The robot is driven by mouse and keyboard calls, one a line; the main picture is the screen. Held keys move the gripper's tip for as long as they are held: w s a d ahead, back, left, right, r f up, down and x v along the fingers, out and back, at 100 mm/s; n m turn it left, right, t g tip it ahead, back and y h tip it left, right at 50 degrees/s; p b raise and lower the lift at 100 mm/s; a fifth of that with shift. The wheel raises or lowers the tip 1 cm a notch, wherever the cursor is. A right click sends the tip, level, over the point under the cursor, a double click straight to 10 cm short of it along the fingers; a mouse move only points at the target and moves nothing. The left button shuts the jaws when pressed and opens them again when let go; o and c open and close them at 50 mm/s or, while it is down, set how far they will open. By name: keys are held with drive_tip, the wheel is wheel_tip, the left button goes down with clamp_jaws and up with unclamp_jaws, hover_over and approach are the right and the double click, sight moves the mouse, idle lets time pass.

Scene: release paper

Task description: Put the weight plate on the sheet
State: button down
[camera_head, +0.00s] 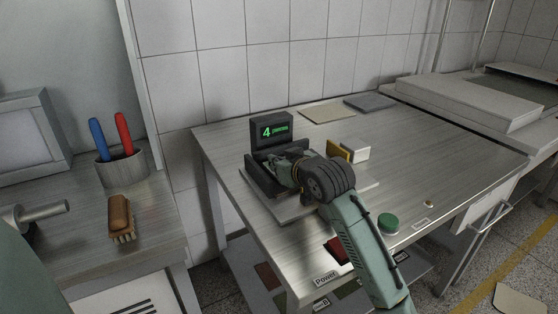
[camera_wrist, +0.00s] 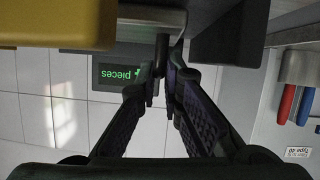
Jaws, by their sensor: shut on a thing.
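My gripper (camera_head: 284,170) reaches into the dark device with the lit display (camera_head: 275,131). In the wrist view its fingers (camera_wrist: 162,80) are closed on a short dark upright knob (camera_wrist: 162,48). The knob meets the edge of a grey plate (camera_wrist: 150,18), which looks like the weight plate; the arm hides most of it in the head view. What lies under the plate is hidden. A flat beige sheet (camera_head: 327,114) and a dark grey slab (camera_head: 370,102) lie at the table's back; I cannot tell which sheet the task names.
A dark side block (camera_head: 262,175) and a yellow guide (camera_head: 337,150) flank the gripper. A white block (camera_head: 355,151) stands beside the yellow guide. A green button (camera_head: 388,223) and red switch (camera_head: 338,250) are near the front.

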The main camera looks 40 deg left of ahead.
drive_tip(key=c, duration=2.1)
unclamp_jaws()
drive_tip(key=o, duration=0.4)
drive_tip(key=b+v, duration=0.3)
drive_tip(key=v, duration=0.9)
drive_tip(key=shift+s, duration=0.1)
drive_tip(key=shift+d+f, duration=0.1)
drive_tip(key=shift+f, duration=0.05)
